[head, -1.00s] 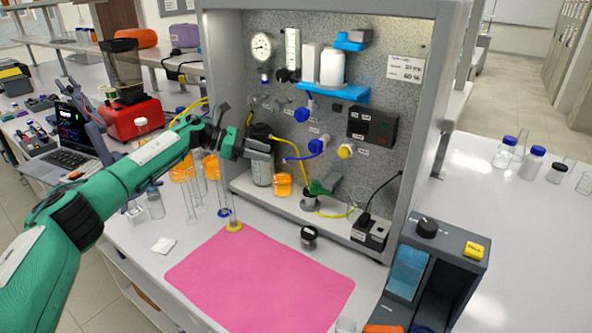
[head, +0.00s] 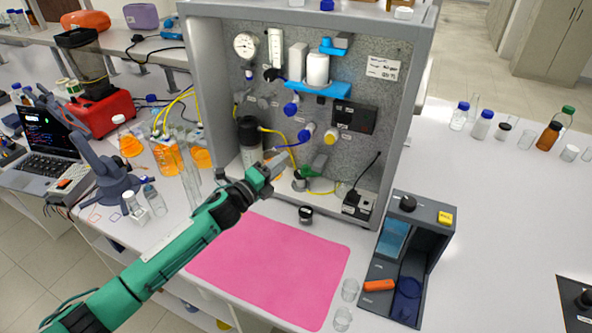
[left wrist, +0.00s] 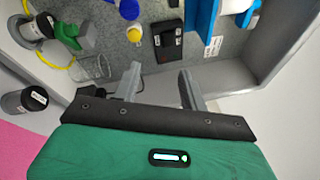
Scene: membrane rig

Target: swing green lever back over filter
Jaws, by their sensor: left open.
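The green lever (head: 313,168), with a grey end, stands at the foot of the rig panel and points up to the right. It also shows at the upper left of the left wrist view (left wrist: 66,30). A small round filter holder (head: 299,183) sits beside and below the lever's green part; whether the lever covers any of it is hard to tell. My left gripper (head: 277,168) is open and empty, just left of the lever in the head view. In the left wrist view its fingers (left wrist: 158,78) stand apart with nothing between them.
A black-capped jar (head: 305,214) stands before the rig, by the pink mat (head: 270,270). A tall dark-topped bottle (head: 249,145) and yellow tubing (head: 273,133) are behind my gripper. A black cable (head: 370,165) and socket box (head: 358,203) lie right of the lever.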

